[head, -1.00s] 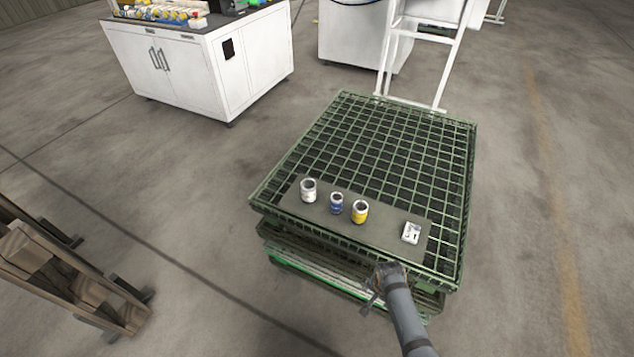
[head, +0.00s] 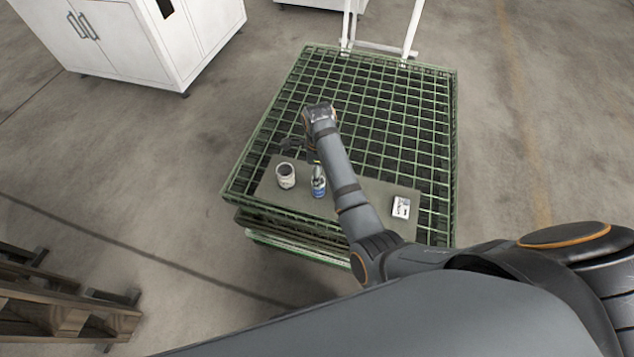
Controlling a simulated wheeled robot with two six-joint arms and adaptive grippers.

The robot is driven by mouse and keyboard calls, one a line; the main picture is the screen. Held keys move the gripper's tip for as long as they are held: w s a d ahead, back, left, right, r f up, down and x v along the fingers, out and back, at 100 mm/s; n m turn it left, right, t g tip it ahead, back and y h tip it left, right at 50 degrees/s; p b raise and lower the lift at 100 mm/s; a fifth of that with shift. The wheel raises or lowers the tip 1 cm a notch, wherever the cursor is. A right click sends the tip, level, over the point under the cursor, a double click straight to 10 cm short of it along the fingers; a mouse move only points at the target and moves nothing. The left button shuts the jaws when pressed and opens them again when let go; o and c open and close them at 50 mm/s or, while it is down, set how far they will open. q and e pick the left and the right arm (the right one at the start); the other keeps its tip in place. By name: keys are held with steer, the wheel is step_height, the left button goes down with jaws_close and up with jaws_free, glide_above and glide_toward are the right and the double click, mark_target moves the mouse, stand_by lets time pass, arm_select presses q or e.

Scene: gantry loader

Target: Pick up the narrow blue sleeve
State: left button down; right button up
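The narrow blue sleeve (head: 318,188) stands upright on the grey-brown board between the white sleeve and my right arm. My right arm comes in from the right and reaches over the board. Its gripper (head: 314,161) points down at the top of the blue sleeve. The fingers are small, dark and partly hidden by my wrist, so I cannot tell whether they are open or shut, or whether they touch the sleeve. My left gripper is not in view.
A wider white sleeve (head: 286,176) stands left of the blue one. A small white item with dark marks (head: 401,207) lies at the board's right. The board (head: 268,190) rests on a green mesh crate (head: 400,100). The yellow sleeve is hidden, apparently behind my arm.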

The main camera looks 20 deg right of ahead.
step_height(320, 180, down, 4)
steer(key=shift+r, duration=0.1)
steer(key=shift+f, duration=0.2)
steer(key=shift+s+f, duration=0.15)
steer(key=shift+f, duration=0.6)
step_height(320, 180, down, 3)
steer(key=shift+r, duration=0.1)
steer(key=shift+f, duration=0.35)
steer(key=shift+c, duration=0.4)
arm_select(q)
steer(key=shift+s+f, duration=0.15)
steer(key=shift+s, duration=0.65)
arm_select(e)
jaws_close()
